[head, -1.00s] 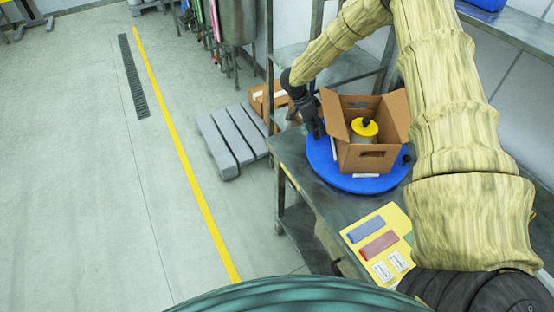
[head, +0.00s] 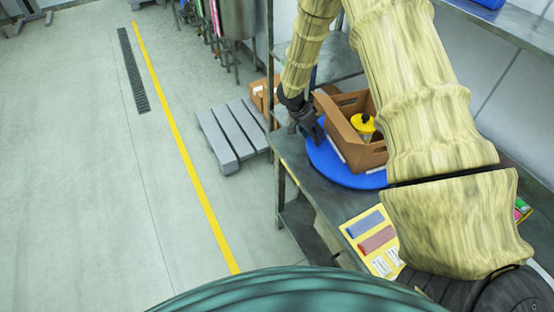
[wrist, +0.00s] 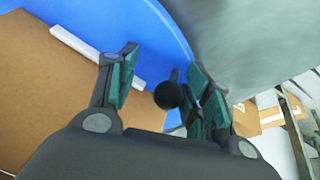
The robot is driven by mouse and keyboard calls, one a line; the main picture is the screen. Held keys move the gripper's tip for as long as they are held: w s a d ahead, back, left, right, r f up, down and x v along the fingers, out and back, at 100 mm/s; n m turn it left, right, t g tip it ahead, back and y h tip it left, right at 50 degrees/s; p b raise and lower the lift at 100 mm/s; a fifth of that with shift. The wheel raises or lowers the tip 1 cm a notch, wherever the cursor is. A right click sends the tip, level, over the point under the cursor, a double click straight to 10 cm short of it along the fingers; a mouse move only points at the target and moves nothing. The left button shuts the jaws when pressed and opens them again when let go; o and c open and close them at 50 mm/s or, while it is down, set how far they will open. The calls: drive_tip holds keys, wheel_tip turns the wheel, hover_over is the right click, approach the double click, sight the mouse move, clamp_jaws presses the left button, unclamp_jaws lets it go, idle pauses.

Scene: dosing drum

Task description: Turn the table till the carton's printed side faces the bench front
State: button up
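The blue round table (head: 340,177) sits on the bench, with the open brown carton (head: 336,122) on it. A yellow-lidded container (head: 362,122) with a dark top stands inside the carton. My gripper (head: 314,136) is at the left rim of the table, beside the carton. In the wrist view my fingers (wrist: 167,88) are apart, with a black ball knob (wrist: 168,95) between them over the blue rim; I cannot tell whether they touch it. The carton (wrist: 50,85) fills the left of that view. I cannot make out a printed side; my arm hides the carton's right part.
A yellow board (head: 350,229) with blue and red blocks and white labels lies on the bench (head: 310,190) in front of the table. A grey pallet (head: 228,135) and another carton (head: 258,95) are on the floor to the left. My arm covers the bench's right side.

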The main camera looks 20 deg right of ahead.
drive_tip(key=shift+s+a+n, duration=0.25)
drive_tip(key=shift+s+n, duration=0.05)
drive_tip(key=shift+s, duration=0.2)
drive_tip(key=s+b+v, duration=0.1)
drive_tip(key=b+v, duration=0.2)
drive_tip(key=v, duration=0.7)
drive_tip(key=a+f+n+t, duration=0.1)
drive_tip(key=a+f+n, duration=0.1)
drive_tip(key=a+f, duration=0.1)
drive_tip(key=s+a+f+n+t+b, duration=0.1)
drive_tip(key=a+f+n, duration=0.1)
drive_tip(key=a+f, duration=0.1)
drive_tip(key=a+f+n, duration=0.2)
drive_tip(key=a+f, duration=0.1)
drive_tip(key=f, duration=0.2)
drive_tip(key=shift+s+a+f+t, duration=0.2)
drive_tip(key=shift+s+a+t, duration=0.05)
drive_tip(key=shift+a+t, duration=0.15)
drive_tip(key=shift+s+a+f+n, duration=0.25)
drive_tip(key=shift+a+f+n, duration=0.35)
drive_tip(key=shift+a, duration=0.1)
drive_tip(key=shift+r, duration=0.1)
